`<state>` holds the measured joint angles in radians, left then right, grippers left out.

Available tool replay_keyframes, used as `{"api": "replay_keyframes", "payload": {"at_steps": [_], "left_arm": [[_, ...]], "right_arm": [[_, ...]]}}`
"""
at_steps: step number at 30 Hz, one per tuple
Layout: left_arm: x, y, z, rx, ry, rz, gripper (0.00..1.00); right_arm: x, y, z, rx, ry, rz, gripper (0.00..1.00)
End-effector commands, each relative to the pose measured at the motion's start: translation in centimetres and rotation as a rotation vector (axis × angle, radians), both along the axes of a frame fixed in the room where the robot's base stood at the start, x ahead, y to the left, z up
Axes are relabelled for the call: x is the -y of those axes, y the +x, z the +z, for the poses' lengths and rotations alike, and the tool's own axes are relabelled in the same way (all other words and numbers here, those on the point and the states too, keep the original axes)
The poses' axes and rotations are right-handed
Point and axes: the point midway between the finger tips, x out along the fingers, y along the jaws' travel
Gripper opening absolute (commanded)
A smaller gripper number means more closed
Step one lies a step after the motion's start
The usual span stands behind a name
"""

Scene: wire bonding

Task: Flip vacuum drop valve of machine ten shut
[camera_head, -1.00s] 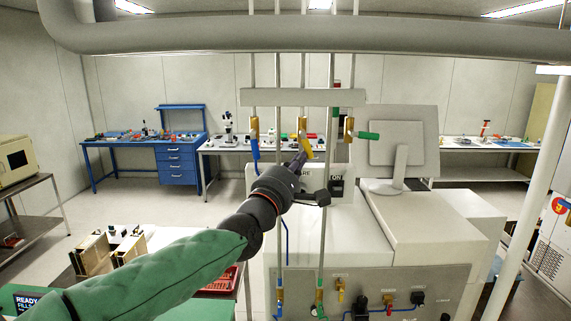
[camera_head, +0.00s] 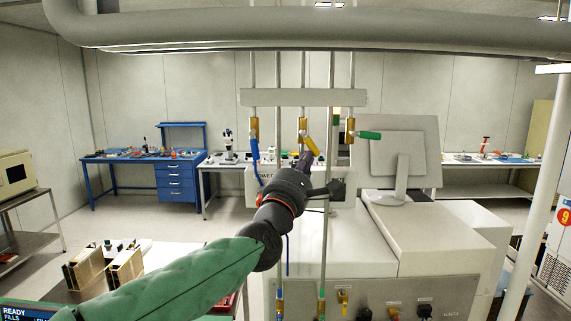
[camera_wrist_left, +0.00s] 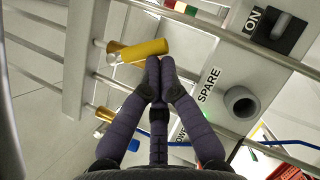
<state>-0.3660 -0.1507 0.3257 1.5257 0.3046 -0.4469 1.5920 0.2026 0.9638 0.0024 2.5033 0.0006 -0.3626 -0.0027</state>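Three valves with brass bodies sit on vertical pipes below a grey crossbar. The left one has a blue handle (camera_head: 254,149) hanging down. The middle one has a yellow handle (camera_head: 312,147) slanting down to the right. The right one has a green handle (camera_head: 369,135) pointing sideways to the right. My left gripper (camera_head: 304,161) is just below the yellow handle. In the left wrist view the fingertips of this gripper (camera_wrist_left: 156,68) are together, right at the yellow handle (camera_wrist_left: 142,50), not around it; contact cannot be told for certain. My right gripper is out of view.
A large grey duct (camera_head: 300,34) crosses overhead. The machine (camera_head: 440,235) with a monitor (camera_head: 392,160) stands behind and right of the pipes. A panel marked SPARE has a grey round knob (camera_wrist_left: 241,101). A blue workbench (camera_head: 176,175) stands far left, with open floor before it.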

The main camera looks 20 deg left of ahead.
Motion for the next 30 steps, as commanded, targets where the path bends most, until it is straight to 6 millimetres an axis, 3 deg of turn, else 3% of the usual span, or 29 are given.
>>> {"api": "replay_keyframes", "payload": {"at_steps": [30], "left_arm": [[2.0,0.5,0.3,0.096,-0.330,-0.001,0.00]], "right_arm": [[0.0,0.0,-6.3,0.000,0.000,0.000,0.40]]}}
